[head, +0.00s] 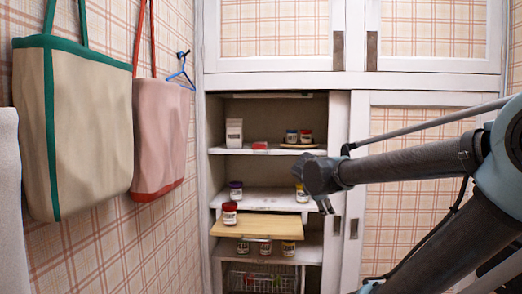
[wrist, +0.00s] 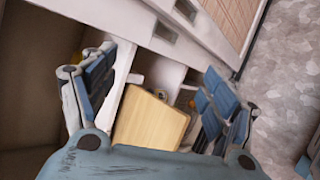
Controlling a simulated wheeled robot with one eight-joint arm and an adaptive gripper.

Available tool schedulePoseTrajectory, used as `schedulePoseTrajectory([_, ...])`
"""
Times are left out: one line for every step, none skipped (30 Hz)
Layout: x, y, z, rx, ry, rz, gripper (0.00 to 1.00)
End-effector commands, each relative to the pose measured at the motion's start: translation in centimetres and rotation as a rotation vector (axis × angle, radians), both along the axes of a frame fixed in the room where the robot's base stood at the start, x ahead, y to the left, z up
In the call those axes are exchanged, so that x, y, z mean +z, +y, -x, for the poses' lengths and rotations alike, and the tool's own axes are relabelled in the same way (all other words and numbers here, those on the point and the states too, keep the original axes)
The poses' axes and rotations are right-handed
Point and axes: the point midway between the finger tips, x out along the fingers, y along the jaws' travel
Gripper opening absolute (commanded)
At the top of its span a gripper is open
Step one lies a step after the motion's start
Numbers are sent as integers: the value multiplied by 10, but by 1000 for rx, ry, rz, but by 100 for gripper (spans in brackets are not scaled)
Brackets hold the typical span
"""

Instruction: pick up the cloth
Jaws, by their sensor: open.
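I cannot make out a cloth for certain. A small red flat item (head: 260,145) lies on the upper shelf in the head view; it is too small to tell whether it is fabric. A pale hanging thing (head: 8,200) is cut off at the left edge and could be fabric. My gripper (head: 325,200) is in front of the right side of the open cupboard, near the middle shelf. In the wrist view my gripper (wrist: 155,92) has its two blue-padded fingers spread wide, with nothing held between them. The wooden board shows beyond them.
The wooden board (head: 255,231) juts from the cupboard with a red-lidded jar (head: 229,213) on it. More jars (head: 236,190) stand on the shelves, above a wire basket (head: 262,280). Two bags (head: 90,130) hang on the left wall. A sliding door (head: 400,220) covers the right side.

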Motion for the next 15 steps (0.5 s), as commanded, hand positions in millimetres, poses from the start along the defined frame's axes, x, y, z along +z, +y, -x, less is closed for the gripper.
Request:
schedulePoseTrajectory([24,23,-24,112,-21,116,78])
schedulePoseTrajectory([38,36,-37,177,-33,191,78])
schedulePoseTrajectory([56,54,-53,260,-51,294,78])
schedulePoseTrajectory([69,69,-64,319,-64,371,78])
schedulePoseTrajectory([82,86,-74,377,-79,449,78])
schedulePoseTrajectory([99,107,-86,449,-98,550,78])
schedulePoseTrajectory([110,123,-94,497,-112,625,78])
schedulePoseTrajectory([121,140,-101,542,-126,697,78])
schedulePoseTrajectory([134,161,-108,597,-145,787,78])
schedulePoseTrajectory([143,176,-113,631,-158,850,78])
schedulePoseTrajectory([151,190,-117,663,-170,909,78])
schedulePoseTrajectory([160,207,-120,699,-185,980,78])
schedulePoseTrajectory([166,218,-123,722,-195,1027,78])
schedulePoseTrajectory([171,227,-124,739,-202,1068,78])
schedulePoseTrajectory([176,238,-126,760,-213,1114,78])
